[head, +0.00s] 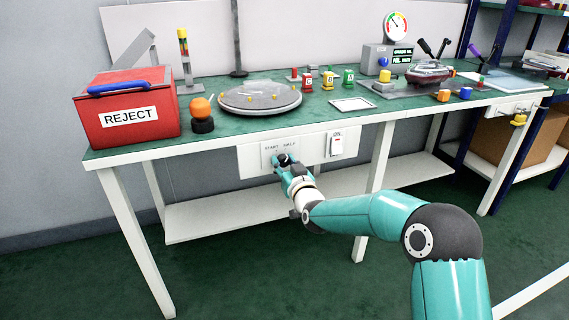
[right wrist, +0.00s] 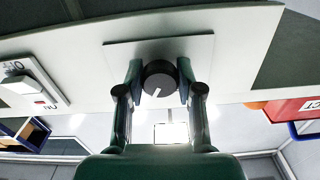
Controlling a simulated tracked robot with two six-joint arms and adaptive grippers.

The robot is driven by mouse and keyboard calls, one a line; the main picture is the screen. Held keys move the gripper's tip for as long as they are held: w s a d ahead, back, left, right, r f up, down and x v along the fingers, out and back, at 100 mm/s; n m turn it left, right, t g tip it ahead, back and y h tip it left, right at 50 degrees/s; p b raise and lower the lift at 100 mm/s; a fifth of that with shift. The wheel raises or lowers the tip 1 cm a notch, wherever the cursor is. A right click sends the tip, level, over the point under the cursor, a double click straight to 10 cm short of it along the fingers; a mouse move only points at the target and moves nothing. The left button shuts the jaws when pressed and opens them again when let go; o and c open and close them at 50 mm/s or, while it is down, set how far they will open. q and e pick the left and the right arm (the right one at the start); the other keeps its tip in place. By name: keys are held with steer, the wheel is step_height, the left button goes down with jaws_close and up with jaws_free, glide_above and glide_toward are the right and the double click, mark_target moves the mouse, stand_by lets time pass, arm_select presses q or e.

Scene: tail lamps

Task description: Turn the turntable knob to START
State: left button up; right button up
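The turntable knob (right wrist: 161,80) is a dark round knob with a white pointer line, on a plate (right wrist: 118,52) on the bench's front panel. The right wrist view is upside down; there the pointer slants down and left, which is up and right on the panel. In the head view the labels START and HALF (head: 280,148) stand above the knob, which my gripper partly hides. My right gripper (head: 284,163) has one finger on each side of the knob, seemingly against it. The turntable (head: 260,96) is a grey disc with small yellow pieces. My left gripper is out of view.
An ON switch (head: 337,145) is on the same panel, right of the knob. A red REJECT bin (head: 125,130) and an orange-topped button (head: 201,108) stand on the bench at left. A white-framed tray (head: 352,104) lies right of the turntable.

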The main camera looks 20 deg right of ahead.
steer(key=c, duration=0.3)
steer(key=shift+c, duration=0.2)
steer(key=shift+d+f+n, duration=0.1)
steer(key=shift+n, duration=0.2)
steer(key=shift+n+b, duration=0.65)
steer(key=shift+n, duration=0.25)
steer(key=n, duration=0.2)
steer(key=shift+n+b, duration=0.3)
steer(key=shift+b, duration=0.1)
steer(key=n, duration=0.3)
steer(key=shift+n, duration=0.3)
steer(key=shift+n+b, duration=0.35)
steer(key=shift+n, duration=1.35)
